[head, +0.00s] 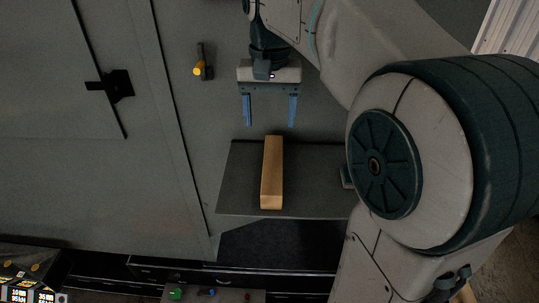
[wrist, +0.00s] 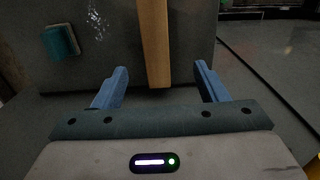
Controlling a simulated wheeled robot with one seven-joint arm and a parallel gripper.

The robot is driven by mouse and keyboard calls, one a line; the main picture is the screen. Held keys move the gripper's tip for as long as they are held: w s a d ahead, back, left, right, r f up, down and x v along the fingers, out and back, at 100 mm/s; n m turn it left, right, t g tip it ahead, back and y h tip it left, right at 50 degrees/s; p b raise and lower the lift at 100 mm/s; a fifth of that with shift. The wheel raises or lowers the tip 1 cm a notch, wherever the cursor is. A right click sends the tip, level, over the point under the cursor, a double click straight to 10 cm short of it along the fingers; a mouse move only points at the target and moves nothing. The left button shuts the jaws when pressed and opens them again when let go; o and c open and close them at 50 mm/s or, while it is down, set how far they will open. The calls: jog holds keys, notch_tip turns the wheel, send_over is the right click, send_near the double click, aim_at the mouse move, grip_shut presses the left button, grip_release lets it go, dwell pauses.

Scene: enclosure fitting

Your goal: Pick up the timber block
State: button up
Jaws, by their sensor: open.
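The timber block (head: 272,173) is a long, light-brown bar lying on a dark grey shelf (head: 315,180) in the head view. My gripper (head: 270,125) is open and empty, with two blue fingers spread apart. In the head view its fingertips appear just above the far end of the block. In the wrist view the block (wrist: 155,45) runs up the picture, lined up with the gap between the fingers (wrist: 160,75). I cannot tell exactly how far the fingertips are from the wood.
A grey wall panel with a black latch (head: 111,86) stands at the left, and a yellow-tipped knob (head: 199,68) sits nearer my gripper. A teal object (wrist: 61,41) lies on the shelf in the wrist view. Small coloured items (head: 177,293) lie below the shelf.

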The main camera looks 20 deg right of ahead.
aim_at(273, 162)
jog(key=f, duration=0.7)
jog(key=shift+s+d+f, duration=0.2)
jog(key=shift+s+f, duration=0.05)
jog(key=shift+f, duration=0.15)
jog(key=shift+s+f+p, duration=0.2)
jog(key=shift+f+p, duration=0.6)
jog(key=shift+f, duration=2)
jog(key=c, duration=1.2)
